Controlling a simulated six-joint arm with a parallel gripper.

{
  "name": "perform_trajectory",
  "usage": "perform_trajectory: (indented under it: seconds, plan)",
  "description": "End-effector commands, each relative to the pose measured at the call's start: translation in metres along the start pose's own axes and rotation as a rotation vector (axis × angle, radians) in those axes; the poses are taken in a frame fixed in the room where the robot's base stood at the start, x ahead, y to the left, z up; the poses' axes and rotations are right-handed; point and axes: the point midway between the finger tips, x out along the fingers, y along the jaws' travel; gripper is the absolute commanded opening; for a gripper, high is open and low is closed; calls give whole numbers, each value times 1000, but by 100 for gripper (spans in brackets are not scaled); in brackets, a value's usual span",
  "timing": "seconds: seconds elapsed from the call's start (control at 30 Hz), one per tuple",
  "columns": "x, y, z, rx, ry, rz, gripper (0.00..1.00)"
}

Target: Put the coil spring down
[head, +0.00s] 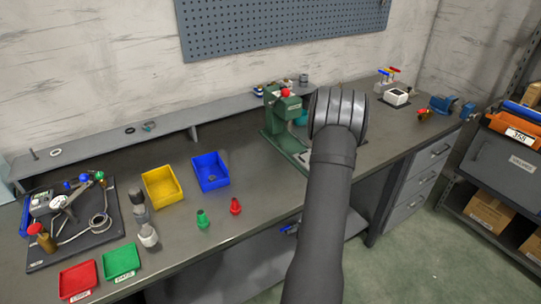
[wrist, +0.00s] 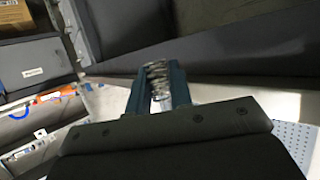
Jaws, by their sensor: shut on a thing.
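The coil spring (wrist: 156,75) is a small silvery coil in the wrist view. It sits between the two blue-grey fingers of my gripper (wrist: 158,82), which is shut on it. The spring appears held off any surface, though the blurred, tilted view makes its height hard to judge. In the head view my own arm covers the gripper and the spring, over the right part of the grey workbench (head: 265,205).
A green press (head: 281,115) stands close left of my arm. Yellow (head: 162,188) and blue (head: 210,172) bins, red (head: 78,281) and green (head: 121,262) trays, and a cluttered dark board (head: 75,245) lie further left. A blue vise (head: 445,105) is at the right end.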

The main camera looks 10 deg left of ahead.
Motion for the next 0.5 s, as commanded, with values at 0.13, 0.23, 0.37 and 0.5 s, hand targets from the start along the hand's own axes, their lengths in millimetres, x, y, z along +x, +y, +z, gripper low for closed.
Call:
perform_trajectory:
  seconds: [0.13,0.23,0.37,0.5]
  plan:
    - [-1,0,-4,-4,2,-9,0]
    - [-5,-2,-13,-14,4,-33,0]
    - [-12,-5,-30,-34,5,-80,0]
    - [-22,-10,-47,-60,5,-139,0]
